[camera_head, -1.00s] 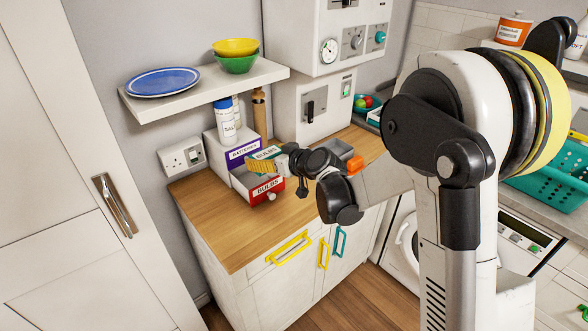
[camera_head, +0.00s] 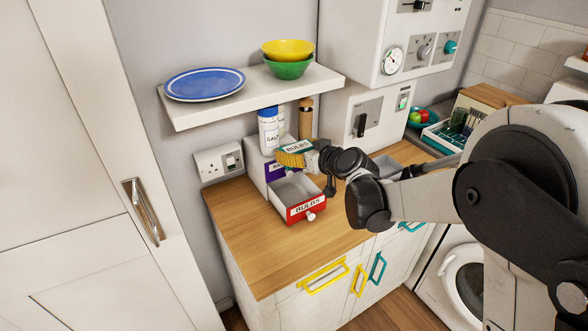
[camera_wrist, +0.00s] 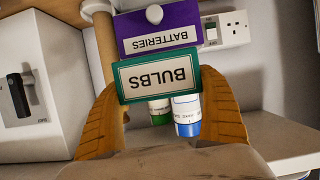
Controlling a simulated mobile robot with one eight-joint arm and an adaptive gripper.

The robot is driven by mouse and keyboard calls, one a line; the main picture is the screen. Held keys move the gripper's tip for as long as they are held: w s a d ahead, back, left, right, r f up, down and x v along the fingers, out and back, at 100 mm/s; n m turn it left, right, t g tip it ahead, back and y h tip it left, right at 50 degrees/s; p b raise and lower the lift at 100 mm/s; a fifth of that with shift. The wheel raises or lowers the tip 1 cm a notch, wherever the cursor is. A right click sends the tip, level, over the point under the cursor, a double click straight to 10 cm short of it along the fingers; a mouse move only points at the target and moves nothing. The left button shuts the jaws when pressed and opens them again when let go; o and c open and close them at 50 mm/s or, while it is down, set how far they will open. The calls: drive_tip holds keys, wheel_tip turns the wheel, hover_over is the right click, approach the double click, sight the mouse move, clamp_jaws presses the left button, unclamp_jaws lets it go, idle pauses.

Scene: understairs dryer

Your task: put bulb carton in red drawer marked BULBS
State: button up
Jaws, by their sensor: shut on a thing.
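The bulb carton (camera_head: 297,146), with a green-edged BULBS label, is between the orange fingers of my gripper (camera_head: 291,157). In the wrist view the carton (camera_wrist: 158,76) shows upside down, and my gripper (camera_wrist: 160,98) is shut on it. The red drawer marked BULBS (camera_head: 306,209) is pulled out on the wooden counter, and its grey inside shows empty where visible. My gripper is above and behind the drawer's front, near the top of the drawer unit. The purple BATTERIES drawer (camera_wrist: 158,27) is behind the carton and partly hidden in the head view.
A salt canister (camera_head: 269,131) and another canister stand behind my gripper, with a wooden mill (camera_head: 306,118) beside them. A white shelf (camera_head: 240,101) with a blue plate and two bowls hangs above. The counter (camera_head: 246,240) is clear in front and left.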

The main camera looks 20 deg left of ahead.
drive_tip(key=shift+a+f, duration=0.45)
drive_tip(key=shift+a, duration=0.3)
drive_tip(key=shift+f+b, duration=0.85)
drive_tip(key=shift+f, duration=1.1)
drive_tip(key=shift+f+b, duration=0.35)
drive_tip(key=o, duration=1.1)
drive_tip(key=shift+c, duration=0.2)
drive_tip(key=shift+r, duration=0.1)
drive_tip(key=shift+r+p, duration=0.35)
drive_tip(key=shift+p, duration=0.1)
drive_tip(key=p+v, duration=0.2)
drive_tip(key=v, duration=1)
